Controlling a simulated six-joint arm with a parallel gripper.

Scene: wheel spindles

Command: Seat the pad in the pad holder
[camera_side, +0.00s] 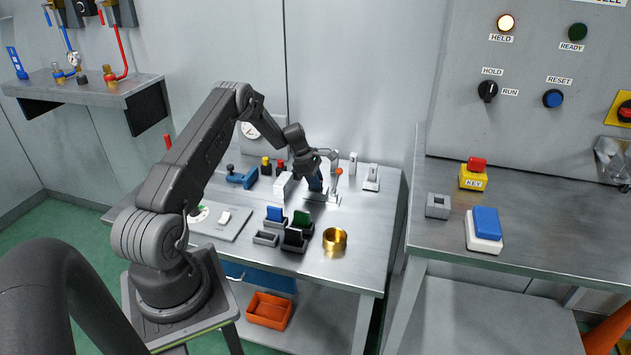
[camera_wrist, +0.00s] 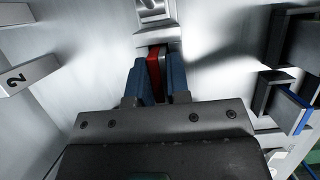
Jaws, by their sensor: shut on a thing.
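In the wrist view my gripper (camera_wrist: 158,66) has its two blue fingers shut on a thin red pad (camera_wrist: 154,72) with a grey face on one side. In the side view my gripper (camera_side: 316,183) points down at the back of the table, and the pad is too small to make out there. A metal fixture (camera_wrist: 156,14) lies just beyond the fingertips in the wrist view; it looks like the fixture with an orange-knobbed lever (camera_side: 338,172) beside my gripper in the side view. I cannot tell for certain whether it is the pad holder, or whether the pad touches it.
Several small slotted holders stand at the table's front, with a blue slab (camera_side: 275,213) and a green slab (camera_side: 301,217); one holder (camera_side: 265,238) looks empty. A brass ring (camera_side: 335,240) is to their right.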

